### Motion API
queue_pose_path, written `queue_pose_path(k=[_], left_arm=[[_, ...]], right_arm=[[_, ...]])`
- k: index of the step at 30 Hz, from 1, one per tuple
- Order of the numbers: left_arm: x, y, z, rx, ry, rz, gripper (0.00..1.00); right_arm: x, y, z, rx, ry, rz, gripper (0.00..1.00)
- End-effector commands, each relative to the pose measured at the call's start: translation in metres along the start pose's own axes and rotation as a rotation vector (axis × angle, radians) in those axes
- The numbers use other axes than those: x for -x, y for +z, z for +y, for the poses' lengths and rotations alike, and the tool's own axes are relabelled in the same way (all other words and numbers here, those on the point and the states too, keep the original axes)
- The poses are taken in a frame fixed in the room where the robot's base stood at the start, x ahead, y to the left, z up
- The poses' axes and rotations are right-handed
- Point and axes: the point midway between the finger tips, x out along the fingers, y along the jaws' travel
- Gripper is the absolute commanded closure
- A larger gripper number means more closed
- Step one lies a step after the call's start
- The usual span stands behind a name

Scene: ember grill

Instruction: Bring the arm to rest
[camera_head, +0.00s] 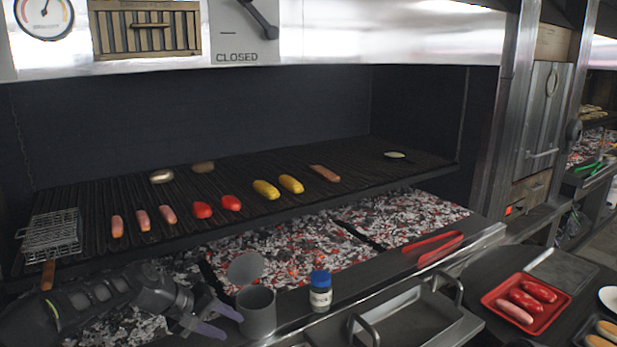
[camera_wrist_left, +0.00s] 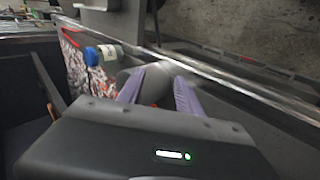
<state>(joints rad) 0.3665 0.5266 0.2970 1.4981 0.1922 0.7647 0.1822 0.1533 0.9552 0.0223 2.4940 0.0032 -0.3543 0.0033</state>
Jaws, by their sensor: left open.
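My left gripper (camera_head: 216,320) comes in from the lower left in the head view. A round grey lid or disc (camera_head: 245,268) shows just behind the cup. My right gripper is not in view.
A blue-capped jar (camera_head: 320,291) stands right of the cup; it also shows in the left wrist view (camera_wrist_left: 92,56). Red tongs (camera_head: 436,247) lie on the ledge. The grill grate (camera_head: 340,193) holds sausages, corn and tomatoes above embers. A red tray (camera_head: 500,303) stands at the right.

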Motion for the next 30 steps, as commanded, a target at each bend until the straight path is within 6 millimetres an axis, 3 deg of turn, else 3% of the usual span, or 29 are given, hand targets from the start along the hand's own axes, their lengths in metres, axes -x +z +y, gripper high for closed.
queue_pose_path(k=[5, 8, 12, 15, 18, 22, 25, 30], left_arm=[[-0.061, 0.041, -0.039, -0.009, -0.058, -0.038, 0.58], [-0.102, 0.080, -0.071, -0.027, -0.103, -0.067, 0.58], [-0.156, 0.163, -0.128, -0.077, -0.180, -0.122, 0.58], [-0.179, 0.232, -0.170, -0.127, -0.230, -0.166, 0.58], [-0.185, 0.299, -0.206, -0.181, -0.270, -0.210, 0.58], [-0.177, 0.366, -0.240, -0.241, -0.302, -0.256, 0.58], [-0.168, 0.397, -0.254, -0.269, -0.314, -0.276, 0.58], [-0.162, 0.412, -0.261, -0.287, -0.318, -0.284, 0.58]], right_arm=[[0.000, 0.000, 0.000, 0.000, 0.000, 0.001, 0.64], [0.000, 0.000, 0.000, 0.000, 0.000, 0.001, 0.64], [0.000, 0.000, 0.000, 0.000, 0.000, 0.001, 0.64], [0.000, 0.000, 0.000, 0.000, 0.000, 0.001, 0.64], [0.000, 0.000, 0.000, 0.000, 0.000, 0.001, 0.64], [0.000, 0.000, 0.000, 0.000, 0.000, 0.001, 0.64], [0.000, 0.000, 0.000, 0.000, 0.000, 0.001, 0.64], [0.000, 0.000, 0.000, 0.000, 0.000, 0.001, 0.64]])
